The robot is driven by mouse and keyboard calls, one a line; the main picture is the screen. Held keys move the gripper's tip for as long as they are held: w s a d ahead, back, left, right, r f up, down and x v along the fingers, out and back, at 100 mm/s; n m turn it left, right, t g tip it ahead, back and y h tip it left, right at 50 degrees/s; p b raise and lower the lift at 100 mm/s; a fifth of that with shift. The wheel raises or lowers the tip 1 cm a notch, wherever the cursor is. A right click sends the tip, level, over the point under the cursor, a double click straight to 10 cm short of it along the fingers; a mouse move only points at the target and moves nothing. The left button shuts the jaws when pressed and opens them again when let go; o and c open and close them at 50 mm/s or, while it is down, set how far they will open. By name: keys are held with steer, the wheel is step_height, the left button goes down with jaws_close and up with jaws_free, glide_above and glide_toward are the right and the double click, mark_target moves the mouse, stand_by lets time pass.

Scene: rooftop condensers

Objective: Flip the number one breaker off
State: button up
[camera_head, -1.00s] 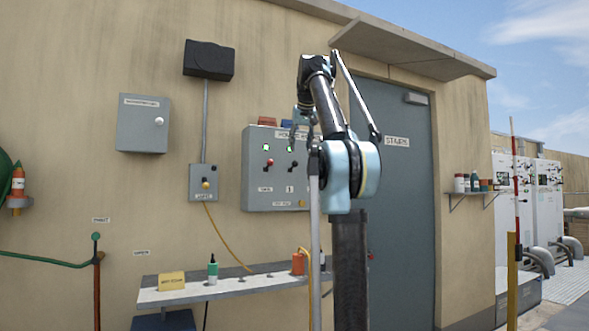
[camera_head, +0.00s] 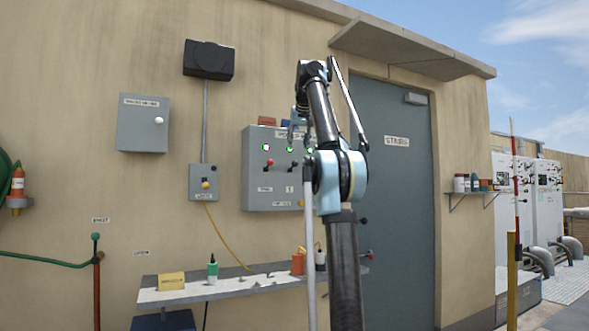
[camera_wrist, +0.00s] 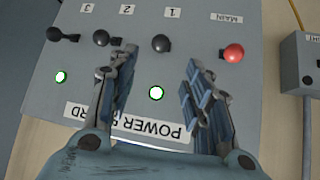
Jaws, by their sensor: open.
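The grey power board (camera_head: 257,192) hangs on the wall left of the door. In the wrist view it appears upside down, with labels 3, 2, 1 and MAIN from left to right. The number one breaker's black knob (camera_wrist: 161,43) is below label 1 and between my fingertips in the picture; contact is not visible. Its knob also shows in the head view (camera_head: 292,164). A green light (camera_wrist: 157,92) is lit near it. The red MAIN knob (camera_wrist: 233,53) is right of my gripper (camera_wrist: 160,60), which is open and empty. Breaker 2's black knob (camera_wrist: 101,38) is by the left finger.
Breaker 3's black knob (camera_wrist: 54,34) is farther left. A small grey box (camera_head: 203,183) with a yellow knob is mounted left of the board. A shelf (camera_head: 230,288) with bottles runs below. The grey door (camera_head: 400,200) is at right.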

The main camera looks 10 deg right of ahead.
mark_target(295, 164)
steer(key=x, duration=1.2)
steer(key=shift+w+f, duration=0.25)
steer(key=shift+f, duration=0.05)
jaws_close()
